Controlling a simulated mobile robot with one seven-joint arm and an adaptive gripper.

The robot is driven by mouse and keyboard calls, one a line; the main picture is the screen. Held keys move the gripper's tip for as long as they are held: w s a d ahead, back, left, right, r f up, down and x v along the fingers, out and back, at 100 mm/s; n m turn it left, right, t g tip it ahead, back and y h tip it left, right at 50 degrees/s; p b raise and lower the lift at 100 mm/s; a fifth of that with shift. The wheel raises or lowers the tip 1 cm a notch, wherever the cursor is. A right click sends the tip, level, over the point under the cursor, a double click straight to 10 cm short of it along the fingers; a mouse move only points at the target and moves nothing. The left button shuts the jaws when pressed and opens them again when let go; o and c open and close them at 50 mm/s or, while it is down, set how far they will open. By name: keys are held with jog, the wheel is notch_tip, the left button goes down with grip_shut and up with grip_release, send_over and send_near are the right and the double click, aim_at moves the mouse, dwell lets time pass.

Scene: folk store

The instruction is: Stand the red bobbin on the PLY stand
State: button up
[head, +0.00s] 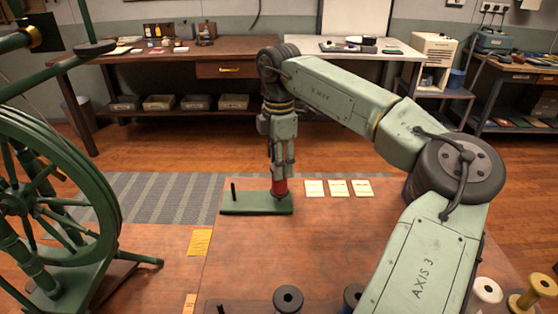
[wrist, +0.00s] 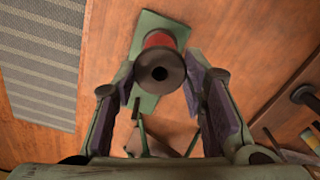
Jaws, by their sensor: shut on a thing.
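The red bobbin (head: 280,187) is upright at the right end of the green stand (head: 240,208). My gripper (head: 280,174) points straight down and is shut on it, hiding its upper part in the head view. In the wrist view, the bobbin's dark round end (wrist: 160,73) with its centre hole faces the camera between my two fingers, and a strip of its red body (wrist: 158,40) shows behind. The green stand (wrist: 146,103) lies below it. A dark peg (head: 233,191) rises bare at the stand's left end. I cannot tell whether the bobbin rests fully on the stand.
Three pale cards (head: 338,188) lie right of the stand. A green spinning wheel (head: 60,200) stands at the left. A dark bobbin (head: 288,299), a white bobbin (head: 487,290) and a yellow bobbin (head: 541,287) stand at the table's near side. The table's middle is mostly clear.

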jog(key=shift+f+b, duration=0.75)
jog(key=shift+f, duration=0.45)
jog(key=o, duration=0.9)
notch_tip(320, 180, up, 12)
jog(key=shift+r, duration=0.1)
